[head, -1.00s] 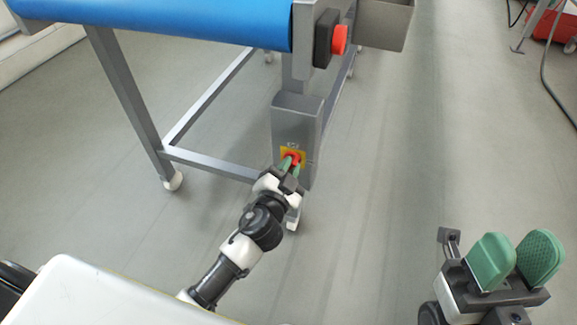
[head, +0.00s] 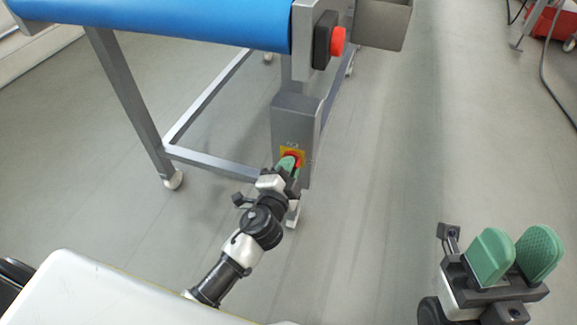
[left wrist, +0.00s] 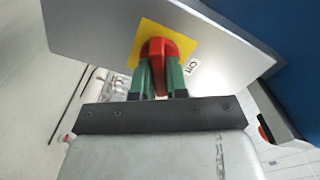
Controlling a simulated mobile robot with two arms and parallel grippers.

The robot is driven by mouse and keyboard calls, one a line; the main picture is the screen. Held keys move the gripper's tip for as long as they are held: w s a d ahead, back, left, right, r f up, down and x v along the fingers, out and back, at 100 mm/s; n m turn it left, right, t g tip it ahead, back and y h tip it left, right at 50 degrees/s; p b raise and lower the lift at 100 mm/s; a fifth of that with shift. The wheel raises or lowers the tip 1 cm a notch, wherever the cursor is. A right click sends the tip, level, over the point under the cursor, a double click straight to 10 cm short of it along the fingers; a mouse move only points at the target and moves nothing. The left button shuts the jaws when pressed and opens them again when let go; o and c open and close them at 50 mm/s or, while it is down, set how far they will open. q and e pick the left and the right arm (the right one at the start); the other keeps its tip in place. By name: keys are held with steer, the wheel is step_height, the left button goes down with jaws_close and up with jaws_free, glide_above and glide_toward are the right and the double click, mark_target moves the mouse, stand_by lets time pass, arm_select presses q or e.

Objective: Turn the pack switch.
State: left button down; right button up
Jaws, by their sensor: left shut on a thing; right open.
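The pack switch is a red rotary knob (head: 292,157) on a yellow plate (head: 289,149), on the front of a grey box on the conveyor leg. My left gripper (head: 287,164) is at the knob, its green fingers shut on it. The fingers hide part of the knob in the head view. My right gripper (head: 514,257) is open and empty at the lower right.
The grey switch box (head: 297,122) hangs below the conveyor with its blue belt (head: 170,22). A red push button (head: 337,41) sits above it. The conveyor's legs and crossbars are to the left. Open floor (head: 400,170) lies to the right.

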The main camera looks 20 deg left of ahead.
arm_select(q)
steer(key=c, duration=1.1)
jaws_free()
steer(key=shift+c, duration=0.2)
steer(key=s, duration=1)
steer(key=shift+s+a+b, duration=0.2)
steer(key=shift+s+b, duration=0.15)
steer(key=shift+s, duration=0.05)
steer(key=shift+o, duration=0.4)
